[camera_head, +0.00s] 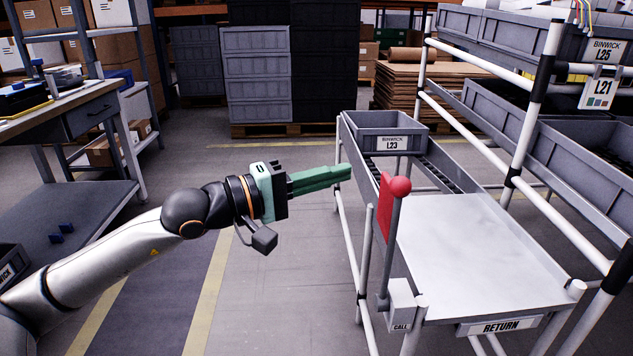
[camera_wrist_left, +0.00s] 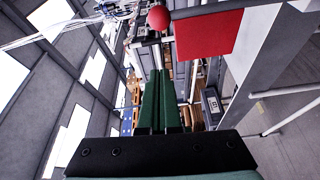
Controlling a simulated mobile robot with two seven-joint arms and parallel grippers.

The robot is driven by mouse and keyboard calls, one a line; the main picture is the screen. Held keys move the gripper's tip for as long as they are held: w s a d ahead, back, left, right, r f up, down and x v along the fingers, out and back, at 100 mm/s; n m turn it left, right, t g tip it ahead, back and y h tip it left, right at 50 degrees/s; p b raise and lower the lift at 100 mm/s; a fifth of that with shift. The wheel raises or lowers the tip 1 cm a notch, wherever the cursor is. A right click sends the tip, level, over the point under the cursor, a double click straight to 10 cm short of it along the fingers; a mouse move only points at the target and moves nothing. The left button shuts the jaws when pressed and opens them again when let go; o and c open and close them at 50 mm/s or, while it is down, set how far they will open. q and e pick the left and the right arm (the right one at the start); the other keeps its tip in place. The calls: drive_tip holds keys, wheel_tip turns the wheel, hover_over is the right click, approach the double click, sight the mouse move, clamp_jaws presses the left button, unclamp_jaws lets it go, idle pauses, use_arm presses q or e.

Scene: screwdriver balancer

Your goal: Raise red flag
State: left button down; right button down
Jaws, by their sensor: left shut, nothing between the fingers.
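The red flag (camera_head: 384,208) is a flat red panel beside a grey rod (camera_head: 392,250) topped by a red ball (camera_head: 400,187). The rod stands nearly upright from a grey box marked CALL (camera_head: 402,305) at the near left corner of the return shelf. My left gripper (camera_head: 347,172) is shut and empty, its green fingers pointing right, a little left of the flag and apart from it in the picture. In the left wrist view, the ball (camera_wrist_left: 158,18) and the flag (camera_wrist_left: 208,36) show above the shut fingers (camera_wrist_left: 161,78). My right gripper is out of view.
The white return shelf (camera_head: 478,255) is bare. A grey bin L23 (camera_head: 390,144) sits at its far end. White rack posts (camera_head: 536,90) and rails stand right of the flag. A workbench (camera_head: 60,112) is at the left; open floor lies between.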

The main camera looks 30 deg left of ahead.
use_arm(q)
drive_tip(key=shift+b+v, duration=0.55)
drive_tip(key=shift+v, duration=0.85)
